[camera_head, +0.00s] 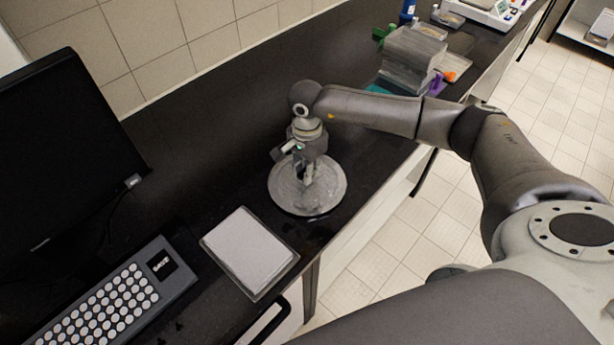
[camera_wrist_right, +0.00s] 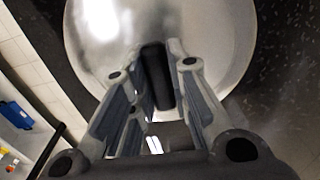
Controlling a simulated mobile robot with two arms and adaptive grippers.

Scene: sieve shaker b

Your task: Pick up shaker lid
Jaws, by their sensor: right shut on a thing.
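The shaker lid (camera_head: 332,194) is a round, shiny grey metal disc at the middle of the dark counter in the head view. It also fills the upper part of the right wrist view (camera_wrist_right: 225,35), where a black upright handle (camera_wrist_right: 156,72) stands on it. My right gripper (camera_head: 309,176) points down over the lid's middle, with its fingers shut on this handle, one on each side. The lid looks flat and level. A dark edge shows under its near rim; I cannot tell whether it rests on the counter or hangs slightly above it. My left gripper is not in view.
A white pad on a tray (camera_head: 248,250) lies to the near left of the lid. A keyboard (camera_head: 110,300) and a monitor (camera_head: 60,150) stand at left. Clear boxes (camera_head: 410,58) and small coloured items stand farther back. The counter (camera_head: 215,130) behind the lid is free.

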